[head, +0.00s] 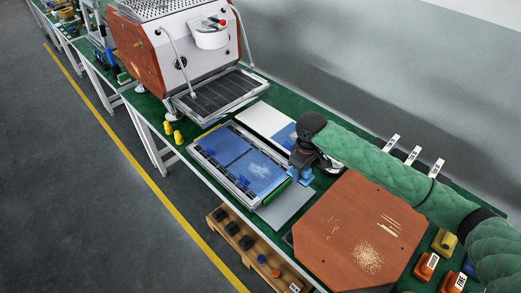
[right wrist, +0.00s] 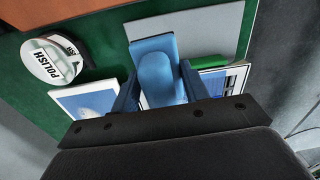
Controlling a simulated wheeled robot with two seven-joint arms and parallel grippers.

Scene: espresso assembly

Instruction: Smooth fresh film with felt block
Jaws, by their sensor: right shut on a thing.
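My right gripper (head: 299,176) is shut on a blue block with a rounded grip, apparently the felt block (right wrist: 155,75); its two fingers stand either side of it in the right wrist view (right wrist: 158,95). The block is at the right end of a framed panel (head: 196,152) covered with blue film (head: 240,165). The film has pale, whitish patches. I cannot tell whether the block touches the film. A green strip (head: 276,192) lies along the panel's right edge and shows in the wrist view (right wrist: 209,62). My left gripper is out of view.
A white sheet with blue film (head: 262,118) lies behind the panel. A grey plate (head: 285,207) lies in front. A polish tin (right wrist: 55,60) sits close by. A scratched brown board (head: 350,225) is to the right; an espresso machine (head: 190,50) is at the back left.

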